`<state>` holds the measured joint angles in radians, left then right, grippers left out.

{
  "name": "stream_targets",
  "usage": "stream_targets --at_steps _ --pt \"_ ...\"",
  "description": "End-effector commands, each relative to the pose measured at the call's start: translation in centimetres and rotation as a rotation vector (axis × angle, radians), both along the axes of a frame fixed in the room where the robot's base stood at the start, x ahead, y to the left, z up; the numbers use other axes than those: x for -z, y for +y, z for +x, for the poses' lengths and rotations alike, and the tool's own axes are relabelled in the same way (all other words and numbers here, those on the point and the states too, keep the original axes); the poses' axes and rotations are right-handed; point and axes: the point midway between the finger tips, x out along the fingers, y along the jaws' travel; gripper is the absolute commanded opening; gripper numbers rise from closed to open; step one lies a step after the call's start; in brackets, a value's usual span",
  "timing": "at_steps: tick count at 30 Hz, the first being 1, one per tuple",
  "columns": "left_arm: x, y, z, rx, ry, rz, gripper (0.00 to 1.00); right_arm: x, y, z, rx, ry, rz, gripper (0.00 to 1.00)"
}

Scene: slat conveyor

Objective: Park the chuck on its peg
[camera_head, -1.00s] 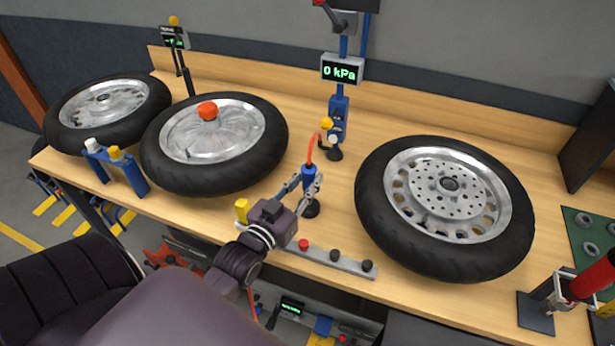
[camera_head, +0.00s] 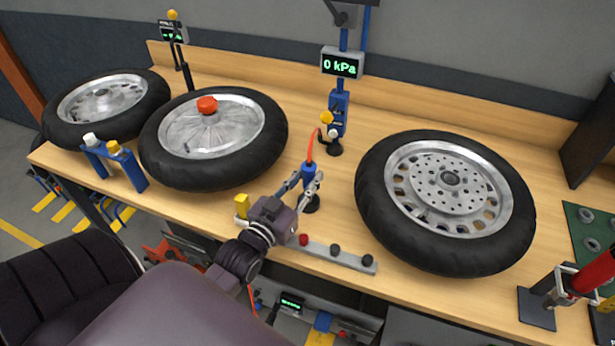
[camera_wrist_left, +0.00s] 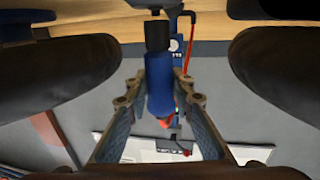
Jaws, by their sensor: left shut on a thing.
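My left gripper (camera_head: 308,182) is shut on the blue chuck (camera_head: 309,171), near the front of the bench. The chuck is roughly upright, with a red hose (camera_head: 310,148) rising from its top. A short black peg with a round foot (camera_head: 312,204) stands on the bench directly below the chuck. In the left wrist view the blue chuck (camera_wrist_left: 161,92) sits between both fingers, and its black end (camera_wrist_left: 157,35) points at a dark round part (camera_wrist_left: 155,4). I cannot tell whether the chuck touches the peg. My right gripper is not in view.
A spoked wheel (camera_head: 380,208) lies right of the chuck, and a wheel with an orange cap (camera_head: 163,172) lies left. A blue gauge post (camera_head: 339,112) reading 0 kPa stands behind. A button strip (camera_head: 345,256) lies at the front edge.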

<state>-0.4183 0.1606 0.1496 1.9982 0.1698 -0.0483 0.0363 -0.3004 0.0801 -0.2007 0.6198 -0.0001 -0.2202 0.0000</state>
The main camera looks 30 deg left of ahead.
Motion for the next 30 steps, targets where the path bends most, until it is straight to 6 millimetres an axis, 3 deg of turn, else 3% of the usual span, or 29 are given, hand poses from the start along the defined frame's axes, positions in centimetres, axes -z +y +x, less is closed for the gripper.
stream_targets --at_steps 21,22,27,30 --pt "1.1 0.0 0.0 0.000 -0.002 0.000 0.00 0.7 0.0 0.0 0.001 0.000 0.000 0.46" --pt "1.0 0.0 0.0 0.000 -0.002 0.000 0.24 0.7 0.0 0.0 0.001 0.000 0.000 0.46" --pt "1.0 0.0 0.0 0.000 -0.001 0.000 0.42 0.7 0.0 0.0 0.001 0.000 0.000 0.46" --pt "1.0 0.0 0.0 0.000 -0.001 0.000 0.42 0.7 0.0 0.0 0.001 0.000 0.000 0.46"
